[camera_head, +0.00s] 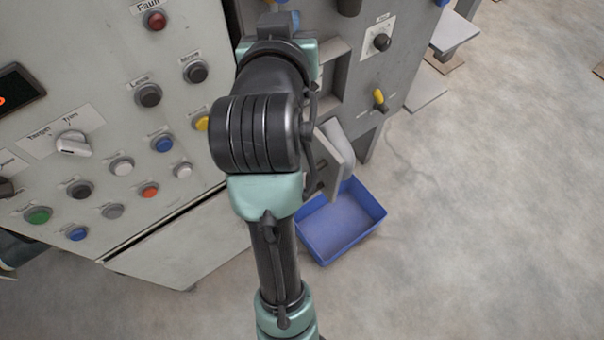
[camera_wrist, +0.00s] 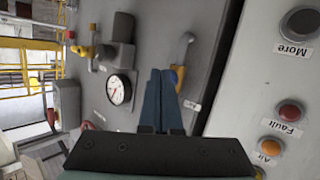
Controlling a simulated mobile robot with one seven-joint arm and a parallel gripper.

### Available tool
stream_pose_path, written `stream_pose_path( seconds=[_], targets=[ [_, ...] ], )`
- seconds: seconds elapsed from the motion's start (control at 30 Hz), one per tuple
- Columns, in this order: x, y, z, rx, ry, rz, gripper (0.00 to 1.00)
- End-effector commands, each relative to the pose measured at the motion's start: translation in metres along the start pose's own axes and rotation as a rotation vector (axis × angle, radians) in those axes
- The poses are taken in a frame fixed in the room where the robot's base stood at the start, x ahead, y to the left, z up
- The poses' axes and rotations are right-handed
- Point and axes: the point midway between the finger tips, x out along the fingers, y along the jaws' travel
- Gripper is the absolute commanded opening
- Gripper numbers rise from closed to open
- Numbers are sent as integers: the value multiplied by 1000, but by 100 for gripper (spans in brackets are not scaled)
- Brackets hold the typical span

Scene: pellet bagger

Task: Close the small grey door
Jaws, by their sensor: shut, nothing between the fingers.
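The small grey door (camera_head: 326,166) stands open in the head view, swung out from the grey cabinet face above the blue bin. My arm covers its left part. A recessed grey frame (camera_head: 333,72) shows above it, also partly covered by my arm. My gripper (camera_wrist: 161,72) is shut and empty in the wrist view. Its blue fingers point at the grey panel, beside a curved grey handle (camera_wrist: 186,47) with a yellow part at its lower end. I cannot tell whether the fingers touch it. The door does not show clearly in the wrist view.
A blue bin (camera_head: 368,234) stands on the floor below the door. A panel of buttons (camera_head: 100,150) lies left of my arm. The floor (camera_head: 480,220) at right is clear.

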Motion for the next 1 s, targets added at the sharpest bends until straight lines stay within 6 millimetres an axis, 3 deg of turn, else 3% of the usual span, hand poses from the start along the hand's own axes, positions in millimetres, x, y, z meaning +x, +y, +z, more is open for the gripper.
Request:
stream_pose_path(
  seconds=[0.03, 0.2, 0.3, 0.43, 0.53, 0.73, 0.87, 1.0],
  targets=[
    [8, -16, 40, -60, -95, 22, 0],
    [2, -50, 156, -319, -362, 145, 0],
    [-19, -62, 215, -516, -475, 237, 0],
    [-60, -70, 270, -796, -536, 370, 0],
    [-94, -75, 294, -998, -514, 469, 0],
    [-147, -85, 309, -1255, -382, 607, 0],
    [-161, -88, 309, -1312, -329, 643, 0],
    [-156, -83, 306, -1320, -319, 653, 0]
  ],
)
